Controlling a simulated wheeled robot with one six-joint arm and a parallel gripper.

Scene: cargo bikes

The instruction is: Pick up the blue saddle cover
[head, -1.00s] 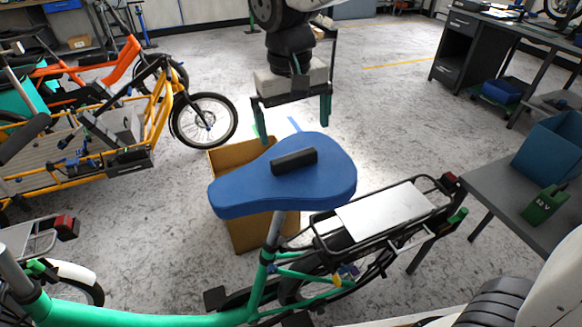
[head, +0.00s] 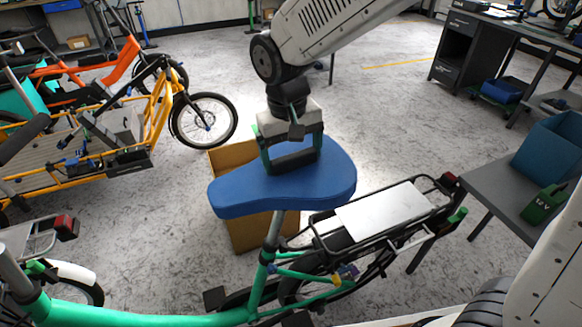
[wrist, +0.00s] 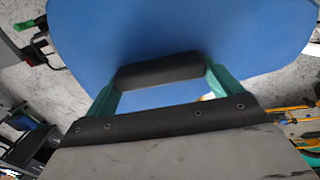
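The blue saddle cover (head: 240,192) sits on the saddle of the green bike, with a black block-shaped grip (head: 292,163) on top. My gripper (head: 292,168) is down over the cover, its two green fingers at the two ends of the black grip. In the wrist view the blue cover (wrist: 180,30) fills the upper part. The black grip (wrist: 160,70) spans the space between the fingertips (wrist: 160,78). The fingers look very close to its ends; I cannot tell whether they press on it.
A cardboard box (head: 250,235) stands on the floor behind the saddle. The bike's rear rack (head: 390,215) is to the right. A grey table (head: 500,190) with a blue bin (head: 550,150) is farther right. A yellow cargo bike (head: 150,125) stands at left.

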